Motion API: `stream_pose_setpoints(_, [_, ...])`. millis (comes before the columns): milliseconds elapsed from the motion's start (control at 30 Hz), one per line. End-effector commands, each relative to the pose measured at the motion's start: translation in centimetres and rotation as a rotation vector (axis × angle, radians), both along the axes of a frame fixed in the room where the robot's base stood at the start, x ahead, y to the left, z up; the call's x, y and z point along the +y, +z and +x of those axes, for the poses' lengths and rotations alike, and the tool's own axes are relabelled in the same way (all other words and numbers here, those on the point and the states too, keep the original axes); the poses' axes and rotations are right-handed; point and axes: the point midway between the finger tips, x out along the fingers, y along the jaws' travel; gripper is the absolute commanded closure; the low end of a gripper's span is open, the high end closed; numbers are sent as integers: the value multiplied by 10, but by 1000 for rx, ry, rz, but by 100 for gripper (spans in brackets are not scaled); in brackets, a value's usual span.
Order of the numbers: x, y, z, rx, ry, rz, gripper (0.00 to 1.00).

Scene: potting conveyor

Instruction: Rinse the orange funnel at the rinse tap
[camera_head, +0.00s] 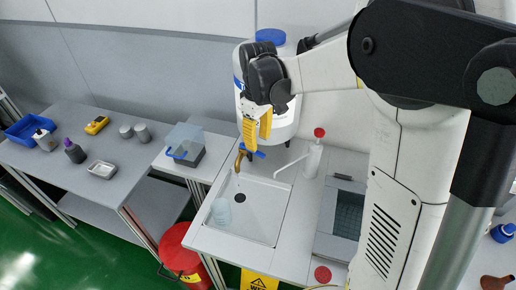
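My gripper (257,141) points down over the back of the sink, its yellow finger parts just above the rinse tap. The rinse tap (240,160) has a brass spout and a blue handle (259,155). My gripper looks close to the handle; I cannot tell whether it touches. How far apart its fingertips are is unclear, and no funnel shows in them. The white sink (262,224) has a dark drain. A rusty-orange object (495,283), possibly the funnel, is cut off at the bottom right corner.
A large white container (284,122) with a blue lid stands behind the tap. A red-topped white bottle (313,158) stands right of the sink. My arm hides much of the right side.

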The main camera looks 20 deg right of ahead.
Motion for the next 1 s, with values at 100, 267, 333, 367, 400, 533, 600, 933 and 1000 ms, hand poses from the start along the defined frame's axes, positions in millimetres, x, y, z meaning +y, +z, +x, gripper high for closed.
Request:
stream_pose_setpoints(100, [0,29,0,0,0,0,64])
stream_pose_setpoints(267, [0,58,0,0,0,0,64])
stream_pose_setpoints(333, [0,66,0,0,0,0,64])
stream_pose_setpoints(367, [0,68,0,0,0,0,64])
stream_pose_setpoints(400, [0,71,0,0,0,0,64])
stream_pose_setpoints(533, [0,75,0,0,0,0,64])
stream_pose_setpoints(600, [0,75,0,0,0,0,64])
stream_pose_setpoints(933, [0,74,0,0,0,0,64])
stream_pose_setpoints(1000, [0,74,0,0,0,0,64])
